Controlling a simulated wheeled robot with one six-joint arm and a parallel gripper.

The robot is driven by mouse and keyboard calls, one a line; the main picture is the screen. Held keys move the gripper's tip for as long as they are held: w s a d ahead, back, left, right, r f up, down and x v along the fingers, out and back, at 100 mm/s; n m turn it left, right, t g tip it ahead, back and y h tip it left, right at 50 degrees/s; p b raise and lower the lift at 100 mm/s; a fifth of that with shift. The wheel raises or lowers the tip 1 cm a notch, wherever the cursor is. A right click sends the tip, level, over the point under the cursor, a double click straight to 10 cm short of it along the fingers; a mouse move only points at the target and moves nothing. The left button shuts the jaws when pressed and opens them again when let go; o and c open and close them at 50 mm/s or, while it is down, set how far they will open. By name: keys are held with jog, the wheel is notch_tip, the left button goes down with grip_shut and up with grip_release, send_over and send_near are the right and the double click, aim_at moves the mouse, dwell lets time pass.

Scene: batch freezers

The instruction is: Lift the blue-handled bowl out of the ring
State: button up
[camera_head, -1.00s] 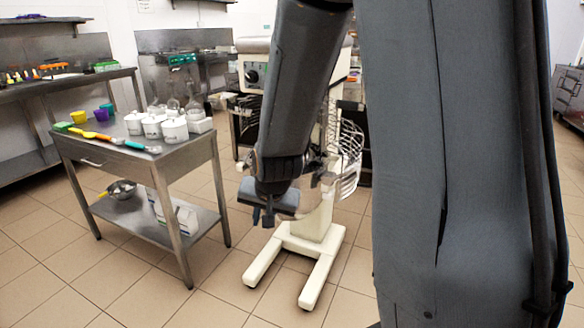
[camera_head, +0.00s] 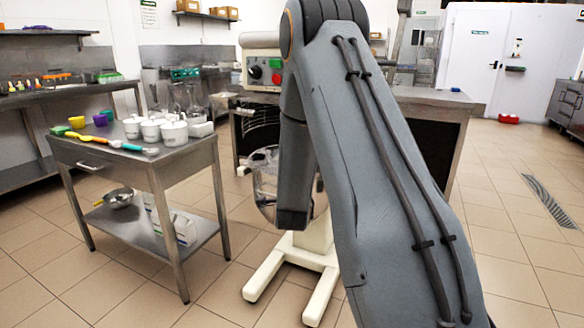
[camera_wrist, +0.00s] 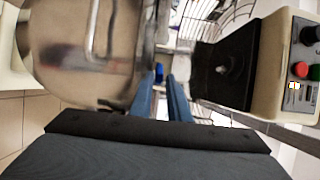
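The shiny steel bowl (camera_head: 263,190) hangs at the front of the cream mixer (camera_head: 262,55), partly hidden by my arm. In the wrist view the bowl (camera_wrist: 75,50) fills the upper left, close to my gripper. A small blue piece, which looks like its handle (camera_wrist: 158,71), shows just beyond and between my fingertips. My gripper (camera_wrist: 163,80) has its two blue fingers apart with a gap between them. I cannot tell whether they touch the handle. My gripper is hidden behind my arm in the head view. The ring's hold on the bowl is not clear.
The mixer's control panel (camera_wrist: 302,70) is at the right of the wrist view, and wire guard bars (camera_wrist: 215,15) are above. The mixer's feet (camera_head: 265,276) stand on the floor. A steel table (camera_head: 130,160) with pots and utensils is at left.

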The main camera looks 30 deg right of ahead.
jog(key=x, duration=0.5)
jog(key=shift+w+a, duration=0.1)
jog(key=shift+w, duration=0.35)
grip_shut()
